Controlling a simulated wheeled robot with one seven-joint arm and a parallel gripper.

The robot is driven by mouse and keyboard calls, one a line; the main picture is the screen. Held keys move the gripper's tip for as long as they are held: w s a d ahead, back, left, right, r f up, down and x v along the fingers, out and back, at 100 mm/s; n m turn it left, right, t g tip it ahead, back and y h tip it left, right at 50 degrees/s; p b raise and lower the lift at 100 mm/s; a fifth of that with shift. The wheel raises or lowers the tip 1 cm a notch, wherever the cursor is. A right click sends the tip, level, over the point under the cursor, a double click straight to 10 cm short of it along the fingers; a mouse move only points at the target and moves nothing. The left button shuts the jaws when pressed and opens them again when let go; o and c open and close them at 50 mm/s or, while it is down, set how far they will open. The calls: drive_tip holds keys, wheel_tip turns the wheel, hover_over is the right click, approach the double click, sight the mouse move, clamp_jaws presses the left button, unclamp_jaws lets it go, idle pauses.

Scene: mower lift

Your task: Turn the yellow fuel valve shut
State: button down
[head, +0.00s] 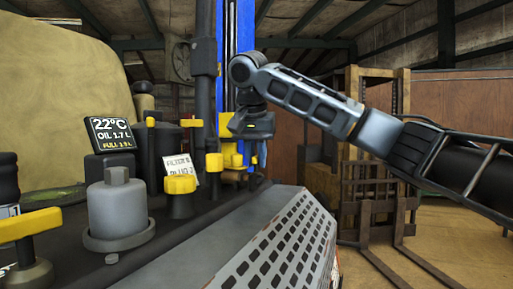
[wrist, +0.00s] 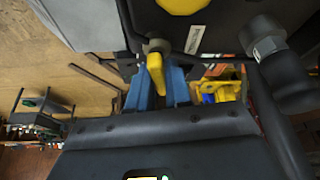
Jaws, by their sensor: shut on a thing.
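The yellow fuel valve lever (wrist: 155,73) hangs from a brass-coloured fitting in the wrist view. The blue fingers of my gripper (wrist: 158,88) stand on both sides of the lever and are shut on it. In the head view my gripper (head: 254,158) points down at the far end of the machine, beside several yellow parts. There the lever cannot be told apart from these parts, and the fingers are partly hidden.
A yellow knob (head: 180,184), a grey cylinder (head: 118,210) and a small display (head: 111,133) stand on the machine deck, left of my gripper. A perforated panel (head: 285,245) slopes below. A rusty forked frame (head: 372,190) stands at right. A hose fitting (wrist: 268,42) is close by.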

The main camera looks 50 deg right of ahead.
drive_tip(key=shift+m+g, duration=0.4)
drive_tip(key=shift+m, duration=0.7)
drive_tip(key=c, duration=1.1)
unclamp_jaws()
drive_tip(key=shift+c, duration=0.2)
drive_tip(key=shift+r+h, duration=0.15)
drive_tip(key=shift+h, duration=0.15)
drive_tip(key=w+v, duration=0.1)
drive_tip(key=v, duration=0.6)
drive_tip(key=shift+s+r+b, duration=0.3)
drive_tip(key=shift+s+b, duration=0.1)
drive_tip(key=shift+s, duration=0.05)
drive_tip(key=shift+a, duration=0.1)
